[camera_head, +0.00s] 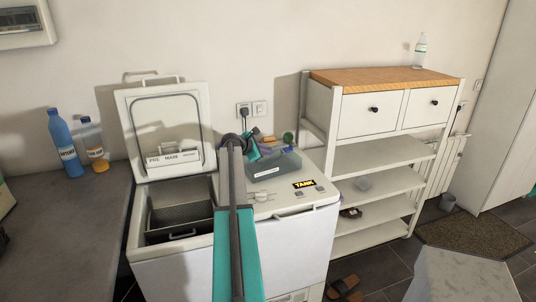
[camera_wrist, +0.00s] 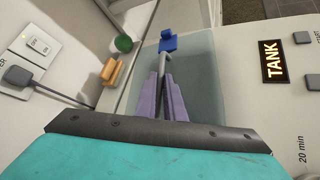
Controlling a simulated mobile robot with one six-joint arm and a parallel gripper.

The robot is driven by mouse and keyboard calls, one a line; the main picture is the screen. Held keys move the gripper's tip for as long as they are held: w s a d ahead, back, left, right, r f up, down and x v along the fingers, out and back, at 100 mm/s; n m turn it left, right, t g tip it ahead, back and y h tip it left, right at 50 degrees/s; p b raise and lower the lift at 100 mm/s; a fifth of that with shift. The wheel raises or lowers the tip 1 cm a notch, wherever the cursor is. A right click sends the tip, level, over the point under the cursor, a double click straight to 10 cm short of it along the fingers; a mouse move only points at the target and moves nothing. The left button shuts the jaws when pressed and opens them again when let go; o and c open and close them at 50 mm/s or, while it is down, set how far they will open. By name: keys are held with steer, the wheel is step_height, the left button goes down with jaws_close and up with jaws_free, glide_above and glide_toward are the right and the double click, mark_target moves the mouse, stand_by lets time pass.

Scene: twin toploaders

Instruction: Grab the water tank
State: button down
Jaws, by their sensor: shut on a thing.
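The water tank (camera_head: 272,168) is a translucent grey-blue box with a white label. It sits on top of the right-hand toploader, behind the lit TANK sign (camera_head: 304,184). In the wrist view the tank (camera_wrist: 208,80) lies below and around my gripper's purple fingers (camera_wrist: 164,82). My gripper (camera_head: 288,149) is over the tank. Its fingers are shut on a thin grey part at the tank, with a blue piece (camera_wrist: 168,43) just beyond the tips. The arm hides part of the tank's left side in the head view.
An orange block (camera_wrist: 113,72) and a round green thing (camera_wrist: 123,43) lie behind the tank by the wall. The left toploader's lid (camera_head: 165,103) stands open. A white shelf unit (camera_head: 372,120) stands to the right. Bottles (camera_head: 65,145) stand on the left counter.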

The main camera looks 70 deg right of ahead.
mark_target(267, 157)
steer(key=shift+r+b, duration=0.6)
steer(key=shift+r, duration=1.05)
steer(key=s+a+r+b, duration=0.1)
steer(key=s+a+b, duration=0.2)
steer(key=s+a, duration=0.7)
steer(key=shift+s+a+r, duration=0.35)
steer(key=shift+s, duration=0.55)
